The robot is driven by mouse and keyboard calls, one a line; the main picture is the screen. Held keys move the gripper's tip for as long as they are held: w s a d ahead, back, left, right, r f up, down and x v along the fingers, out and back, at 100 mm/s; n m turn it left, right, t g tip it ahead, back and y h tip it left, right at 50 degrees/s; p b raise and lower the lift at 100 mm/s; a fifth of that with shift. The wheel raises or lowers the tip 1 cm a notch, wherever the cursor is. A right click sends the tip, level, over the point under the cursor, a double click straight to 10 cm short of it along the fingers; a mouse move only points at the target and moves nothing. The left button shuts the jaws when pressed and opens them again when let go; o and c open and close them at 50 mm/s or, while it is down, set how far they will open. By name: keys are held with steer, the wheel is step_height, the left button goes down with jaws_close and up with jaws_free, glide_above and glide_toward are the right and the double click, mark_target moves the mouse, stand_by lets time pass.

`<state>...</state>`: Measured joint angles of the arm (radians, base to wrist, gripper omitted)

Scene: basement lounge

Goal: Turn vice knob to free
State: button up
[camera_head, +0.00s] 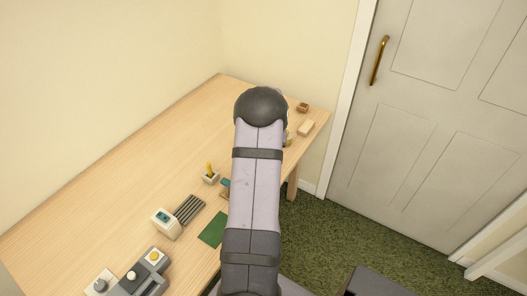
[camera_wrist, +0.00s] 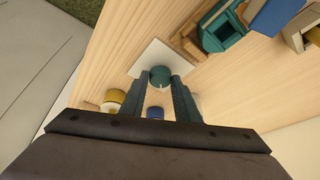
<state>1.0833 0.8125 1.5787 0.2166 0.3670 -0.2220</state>
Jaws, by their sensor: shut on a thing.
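A round teal knob (camera_wrist: 160,74) sits on a white square plate (camera_wrist: 146,60) on the wooden table in the wrist view. A small pale mark shows on the knob's near side. My gripper (camera_wrist: 160,80) is shut on the knob, one finger on each side. A teal vice-like thing (camera_wrist: 222,34), the same colour as the knob, stands in a wooden frame to the upper right. In the head view, my arm hides my gripper and the knob.
A yellow knob (camera_wrist: 114,96) and a blue knob (camera_wrist: 155,112) are close by, partly behind my fingers. In the head view, a grey device with buttons (camera_head: 140,276), a white box (camera_head: 166,223) and a green mat (camera_head: 213,230) lie along the table (camera_head: 120,185).

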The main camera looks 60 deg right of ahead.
steer(key=n+b, duration=0.1)
steer(key=b, duration=0.1)
steer(key=n+b, duration=0.1)
steer(key=n+t+y+b, duration=0.1)
steer(key=n+b, duration=0.1)
steer(key=shift+s+d+f+b, duration=0.1)
steer(key=shift+d+f+b, duration=0.15)
steer(key=shift+f+b, duration=0.1)
steer(key=n+b, duration=0.1)
steer(key=n+y+b, duration=0.1)
steer(key=shift+d+r+n+t, duration=0.1)
steer(key=shift+r+n+t, duration=0.1)
steer(key=shift+n+t, duration=0.1)
steer(key=shift+s+r+n+y, duration=0.15)
steer(key=shift+n+y, duration=0.55)
steer(key=shift+n, duration=0.8)
steer(key=o, duration=1)
steer(key=shift+b, duration=0.3)
steer(key=shift+o, duration=0.2)
steer(key=v, duration=0.7)
steer(key=shift+r, duration=0.15)
